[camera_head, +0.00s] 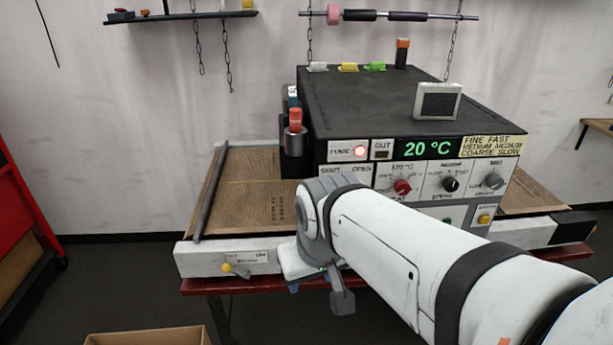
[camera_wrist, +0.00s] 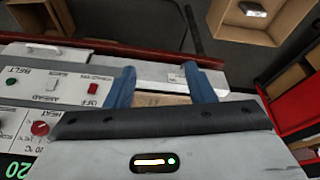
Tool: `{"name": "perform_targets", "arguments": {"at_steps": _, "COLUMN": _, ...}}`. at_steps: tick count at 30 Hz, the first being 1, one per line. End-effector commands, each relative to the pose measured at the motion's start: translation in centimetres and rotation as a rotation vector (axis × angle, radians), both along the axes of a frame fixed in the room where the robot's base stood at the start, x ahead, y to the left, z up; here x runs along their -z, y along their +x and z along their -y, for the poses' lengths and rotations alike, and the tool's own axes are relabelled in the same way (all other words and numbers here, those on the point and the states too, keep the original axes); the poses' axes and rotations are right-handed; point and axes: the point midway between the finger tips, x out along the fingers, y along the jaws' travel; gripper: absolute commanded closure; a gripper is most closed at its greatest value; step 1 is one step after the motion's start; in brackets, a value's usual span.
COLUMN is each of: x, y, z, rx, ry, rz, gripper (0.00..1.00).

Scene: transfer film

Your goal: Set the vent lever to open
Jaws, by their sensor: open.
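I cannot make out the vent lever itself in either view. In the head view a panel strip (camera_head: 331,171) at the left of the black heater's front carries lettering that seems to read SHUT at its left end. My white arm covers the area just below it. My gripper (camera_wrist: 160,72) shows in the wrist view with two blue fingers spread apart and nothing held between them. Part of the brown belt shows between the fingers, with the pale front rail beyond. In the head view my gripper is low in front of the heater, mostly hidden by my wrist.
The heater (camera_head: 375,95) stands over a brown belt (camera_head: 250,185). Its front has a red knob (camera_head: 402,187), which also shows in the wrist view (camera_wrist: 40,128), and other dials. A yellow knob (camera_head: 226,268) sits on the front rail. A cardboard box (camera_head: 150,338) lies below.

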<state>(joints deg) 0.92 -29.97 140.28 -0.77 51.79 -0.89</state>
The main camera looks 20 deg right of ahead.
Motion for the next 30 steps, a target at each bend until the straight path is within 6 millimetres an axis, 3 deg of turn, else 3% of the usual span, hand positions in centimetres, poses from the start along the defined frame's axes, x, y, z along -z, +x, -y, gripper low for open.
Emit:
{"name": "perform_targets", "arguments": {"at_steps": 5, "x": -2.5, "y": 7.6, "z": 3.4, "rx": 0.021, "ry": -0.05, "rz": 0.025, "gripper": 0.51}}
{"name": "perform_targets", "arguments": {"at_steps": 9, "x": -4.1, "y": 14.2, "z": 7.3, "rx": 0.044, "ry": -0.1, "rz": 0.046, "gripper": 0.51}}
{"name": "perform_targets", "arguments": {"at_steps": 15, "x": -4.9, "y": 20.6, "z": 12.3, "rx": 0.067, "ry": -0.156, "rz": 0.065, "gripper": 0.51}}
{"name": "perform_targets", "arguments": {"at_steps": 22, "x": -4.6, "y": 23.0, "z": 14.4, "rx": 0.075, "ry": -0.178, "rz": 0.072, "gripper": 0.51}}
{"name": "perform_targets", "arguments": {"at_steps": 30, "x": -0.9, "y": 24.5, "z": 15.2, "rx": 0.074, "ry": -0.178, "rz": 0.07, "gripper": 0.51}}
